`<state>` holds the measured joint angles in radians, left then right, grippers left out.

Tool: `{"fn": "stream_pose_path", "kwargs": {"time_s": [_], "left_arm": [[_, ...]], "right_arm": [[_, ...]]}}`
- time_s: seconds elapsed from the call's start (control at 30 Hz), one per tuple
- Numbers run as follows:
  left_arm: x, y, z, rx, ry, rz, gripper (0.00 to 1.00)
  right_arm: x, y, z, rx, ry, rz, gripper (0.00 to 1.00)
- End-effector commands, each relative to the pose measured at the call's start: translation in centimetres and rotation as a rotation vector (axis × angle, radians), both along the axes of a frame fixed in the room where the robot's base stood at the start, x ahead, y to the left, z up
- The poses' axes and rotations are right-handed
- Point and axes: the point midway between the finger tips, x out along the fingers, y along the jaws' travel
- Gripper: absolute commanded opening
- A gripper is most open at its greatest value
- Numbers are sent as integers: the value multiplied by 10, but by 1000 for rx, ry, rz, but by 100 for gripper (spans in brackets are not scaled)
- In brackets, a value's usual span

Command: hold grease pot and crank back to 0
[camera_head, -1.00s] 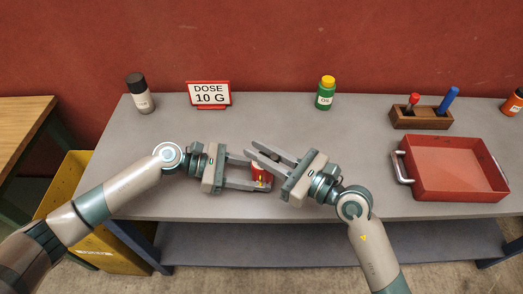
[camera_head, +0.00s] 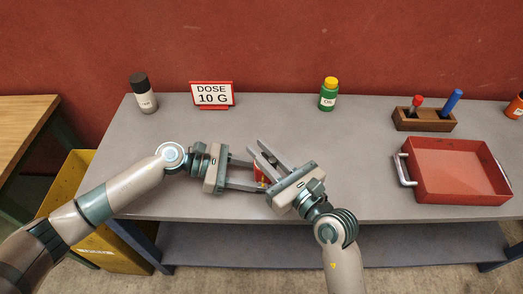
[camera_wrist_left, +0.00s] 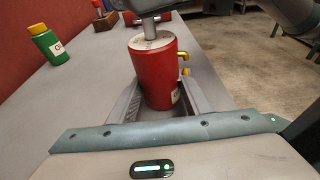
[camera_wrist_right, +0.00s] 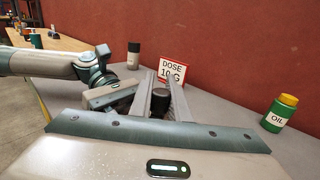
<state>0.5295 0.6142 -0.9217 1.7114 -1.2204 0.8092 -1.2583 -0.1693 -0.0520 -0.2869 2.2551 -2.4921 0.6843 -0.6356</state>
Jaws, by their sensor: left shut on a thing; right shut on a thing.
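The red grease pot (camera_wrist_left: 155,75) stands upright between the fingers of my left gripper (camera_head: 258,178), which is shut on it. It has a pale top with a metal post, yellow fittings and a white label partly in view. In the head view the pot (camera_head: 259,172) is mostly hidden by my right gripper (camera_head: 256,148). My right gripper is above the pot, shut on a dark crank knob (camera_wrist_right: 160,103) that shows between its fingers in the right wrist view.
A sign reading "DOSE 10 G" (camera_head: 212,94), a black-capped bottle (camera_head: 145,98) and a green oil bottle (camera_head: 328,98) stand along the back. A wooden holder (camera_head: 425,122) and a red tray (camera_head: 458,172) are at right. The grey table is clear between.

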Motion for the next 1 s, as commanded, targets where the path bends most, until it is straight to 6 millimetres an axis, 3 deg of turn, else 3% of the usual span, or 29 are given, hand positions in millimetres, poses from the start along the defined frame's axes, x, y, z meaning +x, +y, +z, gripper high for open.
{"fn": "stream_pose_path", "kwargs": {"time_s": [0.07, 0.1, 0.17, 0.67, 1.0], "left_arm": [[0, 0, 0, 0, -1, 0, 32], [0, 0, 0, 0, -1, 0, 32], [0, 1, 0, 0, -1, 1, 32], [0, 0, 0, 1, 0, 1, 32], [0, 1, 0, 1, 0, 1, 32]], "right_arm": [[0, -1, -1, -2, 1, -2, 0], [1, -1, -1, -2, 1, -2, 23], [0, -1, -1, -2, 1, -1, 35], [-7, -6, -1, -3, 0, -1, 35], [-46, -37, -2, -4, 3, 0, 35]]}}
